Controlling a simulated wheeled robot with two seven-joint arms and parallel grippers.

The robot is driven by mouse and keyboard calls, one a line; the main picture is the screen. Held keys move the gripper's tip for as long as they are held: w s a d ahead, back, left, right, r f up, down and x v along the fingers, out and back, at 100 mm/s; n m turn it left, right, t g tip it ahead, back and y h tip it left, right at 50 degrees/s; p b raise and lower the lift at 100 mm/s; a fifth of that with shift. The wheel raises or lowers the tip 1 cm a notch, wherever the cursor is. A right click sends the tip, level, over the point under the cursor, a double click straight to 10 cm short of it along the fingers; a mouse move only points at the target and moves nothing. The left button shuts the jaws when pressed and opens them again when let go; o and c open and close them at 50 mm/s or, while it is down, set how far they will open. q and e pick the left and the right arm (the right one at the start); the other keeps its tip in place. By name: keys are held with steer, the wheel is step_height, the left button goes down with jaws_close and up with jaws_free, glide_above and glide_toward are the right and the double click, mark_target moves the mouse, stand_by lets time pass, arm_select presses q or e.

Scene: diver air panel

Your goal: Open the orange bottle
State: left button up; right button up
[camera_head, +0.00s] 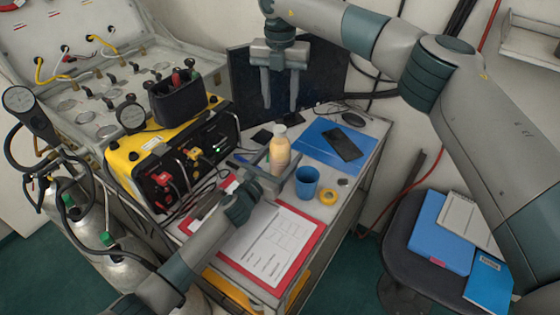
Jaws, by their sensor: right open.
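The orange bottle (280,153), pale orange with a white cap (280,130), stands upright on the cart top. The cap is on the bottle. My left gripper (277,164) comes in low from the front left and is shut on the bottle's body, with one finger on each side. The fingers and palm hide the bottle's lower part. My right gripper (281,107) points down with its two fingers apart, open and empty. In the picture it appears above the cap and apart from it.
A blue cup (307,182) and a yellow tape roll (327,196) stand right of the bottle. A red clipboard (313,234) lies in front. A yellow-black air panel (165,158) is at left, a dark monitor (325,80) behind. A blue folder (318,139) with a phone lies at back right.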

arm_select(q)
jaws_close()
arm_select(e)
steer(key=m, duration=0.9)
steer(key=shift+m, duration=0.4)
steer(key=m, duration=0.8)
steer(key=shift+f, duration=0.15)
